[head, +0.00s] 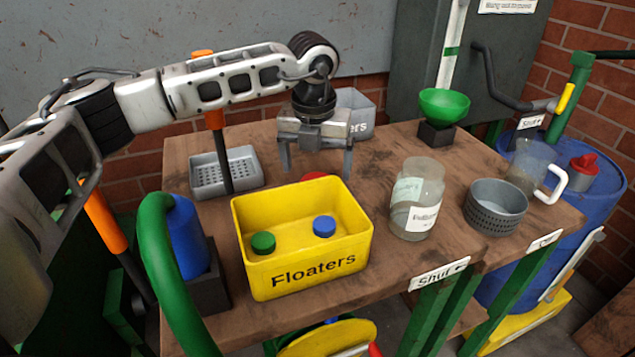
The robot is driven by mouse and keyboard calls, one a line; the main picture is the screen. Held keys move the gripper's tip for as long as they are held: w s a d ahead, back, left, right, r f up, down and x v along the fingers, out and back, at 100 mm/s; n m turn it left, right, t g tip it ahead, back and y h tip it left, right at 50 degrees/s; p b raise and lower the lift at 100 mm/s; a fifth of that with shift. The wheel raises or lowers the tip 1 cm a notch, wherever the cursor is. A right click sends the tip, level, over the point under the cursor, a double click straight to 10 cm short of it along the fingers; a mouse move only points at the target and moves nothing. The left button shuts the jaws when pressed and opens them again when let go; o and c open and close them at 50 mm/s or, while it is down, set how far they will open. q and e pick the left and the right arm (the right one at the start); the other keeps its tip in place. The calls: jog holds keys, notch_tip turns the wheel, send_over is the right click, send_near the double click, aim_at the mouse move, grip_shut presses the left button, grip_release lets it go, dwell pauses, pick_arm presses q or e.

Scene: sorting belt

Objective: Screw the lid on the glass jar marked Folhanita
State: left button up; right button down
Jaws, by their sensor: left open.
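The glass jar (407,222) stands upright on the wooden table, right of the yellow bin. It bears a white label whose print is too small to read surely, and its mouth looks open. A red round thing (313,176), perhaps the lid, lies behind the yellow bin's back wall, mostly hidden by it. My left gripper (317,173) points down, open and empty, its fingers on either side of the red thing in the picture. I cannot tell its height above it. My right gripper is not in view.
The yellow Floaters bin (305,277) holds a green and a blue cap. A grey perforated tray (228,182) is at the back left. A dark mesh bowl (494,214) and a clear jug (527,166) stand right of the jar. A green funnel (444,104) stands behind.

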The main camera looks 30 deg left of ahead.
aim_at(317, 175)
pick_arm(q)
jog(key=f, duration=0.3)
jog(key=shift+w+a+f, duration=0.15)
jog(key=shift+w+f, duration=0.05)
jog(key=shift+w, duration=0.15)
jog(key=c, duration=1.1)
